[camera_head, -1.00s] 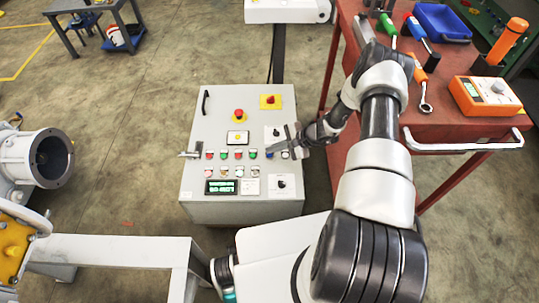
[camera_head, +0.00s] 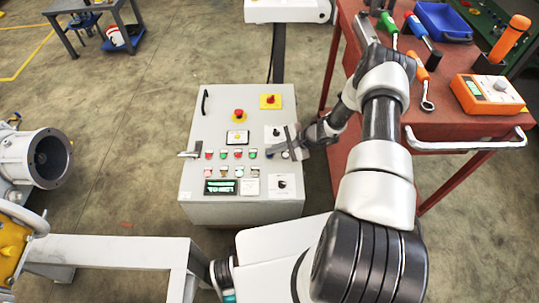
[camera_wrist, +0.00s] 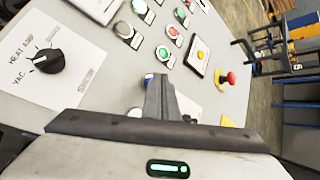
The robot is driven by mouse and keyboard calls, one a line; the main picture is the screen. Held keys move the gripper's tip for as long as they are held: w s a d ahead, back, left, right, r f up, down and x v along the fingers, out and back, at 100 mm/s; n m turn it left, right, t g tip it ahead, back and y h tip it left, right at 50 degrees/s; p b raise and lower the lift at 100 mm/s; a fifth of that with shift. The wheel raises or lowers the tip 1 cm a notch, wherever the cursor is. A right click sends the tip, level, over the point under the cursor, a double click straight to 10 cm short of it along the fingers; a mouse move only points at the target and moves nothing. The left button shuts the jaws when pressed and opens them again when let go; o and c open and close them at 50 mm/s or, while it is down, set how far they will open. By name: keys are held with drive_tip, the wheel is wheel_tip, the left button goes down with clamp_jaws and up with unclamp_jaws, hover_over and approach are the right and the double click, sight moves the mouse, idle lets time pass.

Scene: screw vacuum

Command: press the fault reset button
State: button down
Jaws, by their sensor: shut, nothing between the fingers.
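The grey control panel (camera_head: 215,188) carries rows of red, green and white buttons. A blue button (camera_wrist: 148,77) shows partly in the wrist view, right at the fingertips; most of it is hidden behind them. Its label cannot be read, so I cannot confirm that it is the fault reset button. My gripper (camera_wrist: 156,80) is shut and empty, its fingers pointing at the panel. The head view shows the gripper (camera_head: 284,148) over the right end of the upper button row. Whether the tips touch the button cannot be told.
A red emergency button (camera_head: 239,114) and another on a yellow plate (camera_head: 270,101) stand farther up the panel. A black rotary knob (camera_wrist: 47,61) is beside the fingers. The red tool cart (camera_head: 430,100) stands close at the right.

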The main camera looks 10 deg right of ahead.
drive_tip(key=shift+f+b, duration=0.45)
idle(0.3)
drive_tip(key=shift+r, duration=0.1)
drive_tip(key=shift+r+p, duration=0.5)
drive_tip(key=shift+r, duration=0.25)
wheel_tip(320, 180, up, 5)
drive_tip(key=p, duration=0.3)
idle(0.4)
idle(0.6)
